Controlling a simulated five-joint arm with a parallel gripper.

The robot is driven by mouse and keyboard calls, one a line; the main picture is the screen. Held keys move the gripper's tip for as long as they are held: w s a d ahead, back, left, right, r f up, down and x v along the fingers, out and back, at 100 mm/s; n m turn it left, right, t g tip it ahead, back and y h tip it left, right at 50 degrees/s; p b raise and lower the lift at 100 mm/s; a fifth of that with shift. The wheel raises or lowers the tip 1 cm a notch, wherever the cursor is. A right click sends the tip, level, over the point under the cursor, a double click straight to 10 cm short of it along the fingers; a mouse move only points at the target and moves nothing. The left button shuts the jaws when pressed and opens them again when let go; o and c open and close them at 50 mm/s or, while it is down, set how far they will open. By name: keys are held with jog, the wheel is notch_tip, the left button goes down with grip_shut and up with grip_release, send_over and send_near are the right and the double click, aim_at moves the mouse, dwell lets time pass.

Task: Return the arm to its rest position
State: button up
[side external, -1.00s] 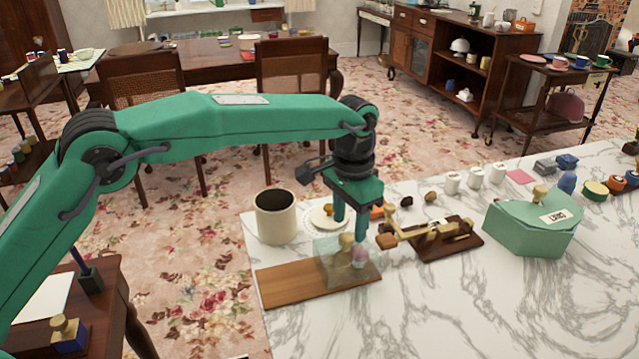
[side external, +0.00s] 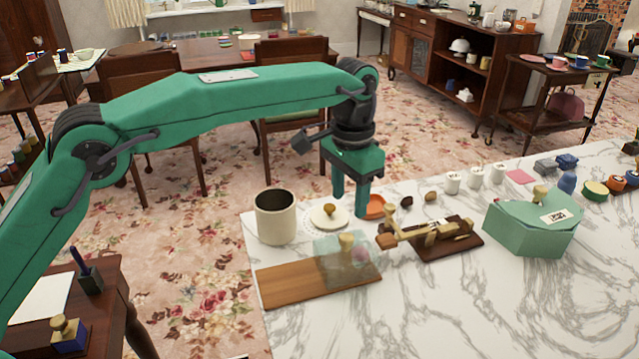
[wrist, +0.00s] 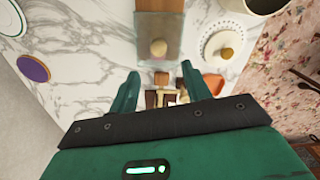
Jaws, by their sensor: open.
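My gripper (side external: 350,202) is open and empty, raised above the marble counter (side external: 430,290). In the side view its two green fingers hang behind the wooden board (side external: 290,283) and its clear box, near the white plate. In the wrist view my gripper (wrist: 160,92) shows its fingers spread wide with nothing between them. The clear box (side external: 328,255) stands on the board, with a wooden knob on it and something pinkish inside. My arm is bent, reaching from the left over the counter.
A crock (side external: 275,215), a white plate (side external: 328,217), an orange dish (side external: 378,206) and a wooden device (side external: 440,240) stand close around my gripper. A green box (side external: 533,228) is further right. Chairs (side external: 140,92) and a table are behind the arm.

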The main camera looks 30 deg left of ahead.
jog(key=s+a+r+n+t, duration=0.15)
jog(key=s+a+r, duration=0.35)
jog(key=a, duration=0.5)
jog(key=s+a+r+n+t, duration=0.1)
jog(key=s+a+r+n, duration=0.1)
jog(key=s+a+r, duration=0.55)
jog(key=s+a+f+n+t, duration=0.1)
jog(key=s+a+f, duration=0.3)
jog(key=s+a, duration=0.2)
jog(key=s+a+f+n+t, duration=0.1)
jog(key=s+a+f, duration=0.4)
jog(key=s, duration=0.6)
jog(key=shift+a+t, duration=0.45)
jog(key=shift+a, duration=0.5)
